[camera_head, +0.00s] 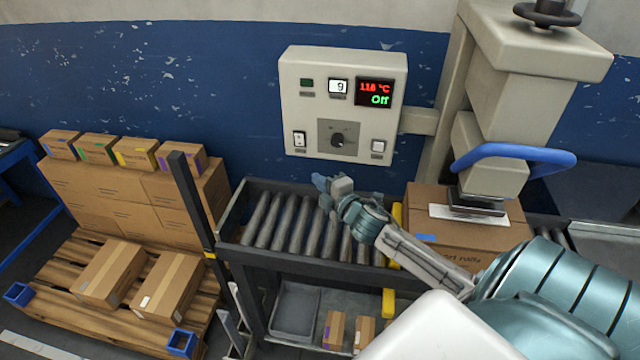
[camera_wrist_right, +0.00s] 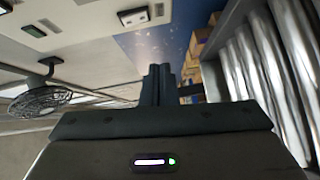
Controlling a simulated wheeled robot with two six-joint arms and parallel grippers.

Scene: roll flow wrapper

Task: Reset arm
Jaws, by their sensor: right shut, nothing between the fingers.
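My right arm comes in from the lower right in the head view. My right gripper (camera_head: 322,183) is over the roller conveyor (camera_head: 290,222), below the control box (camera_head: 341,105). Its fingers are together with nothing between them; they also show shut in the right wrist view (camera_wrist_right: 158,84). My left gripper is not in view.
A cardboard box (camera_head: 455,235) sits right of the rollers under the press head (camera_head: 490,170) with its blue handle (camera_head: 515,155). A dark post (camera_head: 190,205) stands left of the conveyor. Stacked boxes (camera_head: 130,195) rest on a wooden pallet (camera_head: 70,285) at the left.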

